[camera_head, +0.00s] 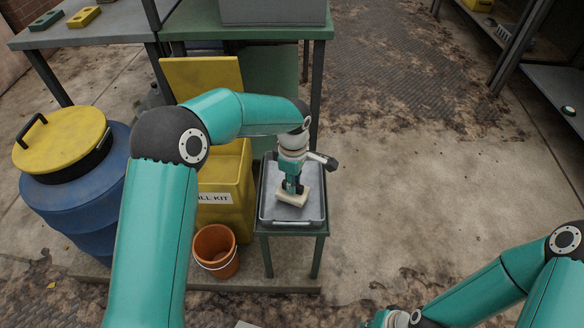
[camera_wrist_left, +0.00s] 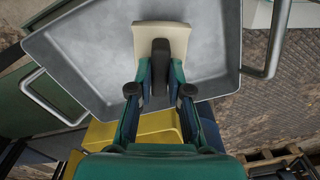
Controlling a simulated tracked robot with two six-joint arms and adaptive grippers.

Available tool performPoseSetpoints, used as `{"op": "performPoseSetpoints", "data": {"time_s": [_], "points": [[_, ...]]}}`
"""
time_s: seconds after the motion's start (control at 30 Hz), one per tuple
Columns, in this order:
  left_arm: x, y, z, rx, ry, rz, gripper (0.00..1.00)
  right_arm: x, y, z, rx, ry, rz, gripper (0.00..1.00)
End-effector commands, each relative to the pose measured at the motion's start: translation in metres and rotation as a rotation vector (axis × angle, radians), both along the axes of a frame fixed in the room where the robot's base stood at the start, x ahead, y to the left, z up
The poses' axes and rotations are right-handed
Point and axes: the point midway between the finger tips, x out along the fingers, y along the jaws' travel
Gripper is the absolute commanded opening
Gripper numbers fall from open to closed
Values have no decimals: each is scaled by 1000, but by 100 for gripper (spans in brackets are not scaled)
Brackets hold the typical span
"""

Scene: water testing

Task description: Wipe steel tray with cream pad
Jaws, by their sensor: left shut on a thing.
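The steel tray (camera_head: 313,213) sits on a small green stand. It is a shallow grey metal tray with handles at its ends, and it fills much of the left wrist view (camera_wrist_left: 92,72). The cream pad (camera_head: 293,199) is a pale block with a dark grip piece on it, and it shows in the left wrist view (camera_wrist_left: 145,33). My left gripper (camera_head: 292,187) is shut on the cream pad and holds it over the tray floor. Whether the pad touches the floor is hard to tell. My right gripper (camera_head: 385,320) is partly in view at the bottom edge, and its fingers are cut off.
A yellow spill kit box (camera_head: 222,200) with a raised lid stands left of the tray stand (camera_head: 318,256). An orange bucket (camera_head: 215,262) and a blue drum (camera_head: 75,210) with a yellow lid stand farther left. A green-topped table (camera_head: 190,28) is behind. The floor right of the stand is clear.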

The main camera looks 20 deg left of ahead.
Motion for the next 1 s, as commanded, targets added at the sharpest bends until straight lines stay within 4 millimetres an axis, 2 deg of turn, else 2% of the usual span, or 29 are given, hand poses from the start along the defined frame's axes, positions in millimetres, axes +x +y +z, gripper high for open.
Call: {"op": "performPoseSetpoints", "data": {"time_s": [0.03, 0.6, 1.0], "points": [[-1, 0, 6, 0, 3, 0, 0, 0, 0, 7, 0, 0, 0, 0], [-1, 3, 56, 1, 3, 4, 0, 0, 0, 39, 0, 1, 0, 0], [-1, 3, 58, 1, 3, 5, 0, 0, 0, 40, 0, 1, 0, 0]]}}
